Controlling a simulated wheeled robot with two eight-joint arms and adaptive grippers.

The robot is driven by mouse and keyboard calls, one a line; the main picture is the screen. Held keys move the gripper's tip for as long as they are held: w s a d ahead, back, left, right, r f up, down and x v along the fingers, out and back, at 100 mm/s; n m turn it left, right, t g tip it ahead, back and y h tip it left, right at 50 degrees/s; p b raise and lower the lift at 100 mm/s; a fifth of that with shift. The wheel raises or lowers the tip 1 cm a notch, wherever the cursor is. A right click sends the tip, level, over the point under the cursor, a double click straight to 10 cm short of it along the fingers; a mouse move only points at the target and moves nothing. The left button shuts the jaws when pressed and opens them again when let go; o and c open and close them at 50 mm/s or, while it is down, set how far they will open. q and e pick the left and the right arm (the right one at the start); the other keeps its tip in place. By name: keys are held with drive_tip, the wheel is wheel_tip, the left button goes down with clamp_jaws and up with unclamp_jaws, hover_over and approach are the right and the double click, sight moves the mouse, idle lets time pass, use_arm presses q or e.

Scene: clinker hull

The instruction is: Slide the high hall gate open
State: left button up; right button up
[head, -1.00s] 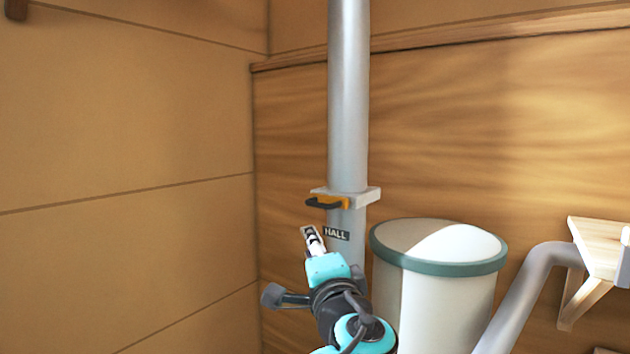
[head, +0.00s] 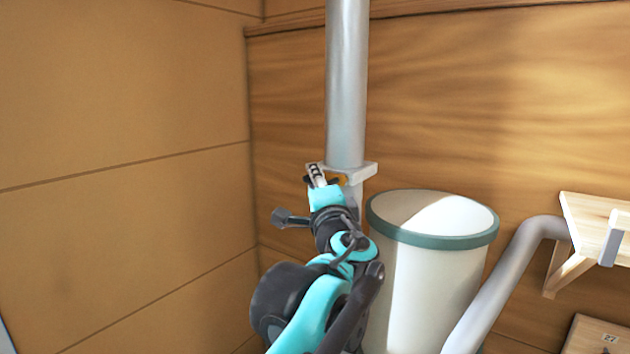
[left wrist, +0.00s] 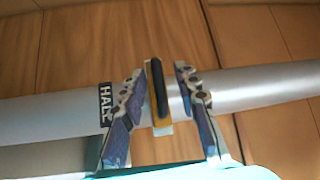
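The hall gate is a pale plate (head: 362,171) set across the upright grey pipe (head: 346,90), with a yellow part and a dark handle. In the left wrist view its black handle (left wrist: 158,88) stands out on the yellow plate (left wrist: 152,118), beside the HALL label (left wrist: 105,104) on the pipe. My left gripper (head: 316,175) is up at the gate and hides most of the handle in the head view. In the left wrist view its fingers (left wrist: 160,71) are apart, one on each side of the handle, with gaps showing. My right gripper is out of view.
A white drum with a green rim (head: 432,242) stands right of the pipe, close to my left arm. A grey bent pipe (head: 497,285) and a wooden bracket shelf (head: 592,220) are further right. The wooden wall (head: 130,210) on the left leaves free room beside the gate.

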use_arm(q)
clamp_jaws()
drive_tip(key=s+a, duration=0.4)
drive_tip(key=s, duration=0.1)
drive_tip(key=shift+s, duration=0.35)
unclamp_jaws()
drive_tip(key=shift+a, duration=0.15)
drive_tip(key=shift+s+a, duration=0.1)
drive_tip(key=shift+s, duration=0.05)
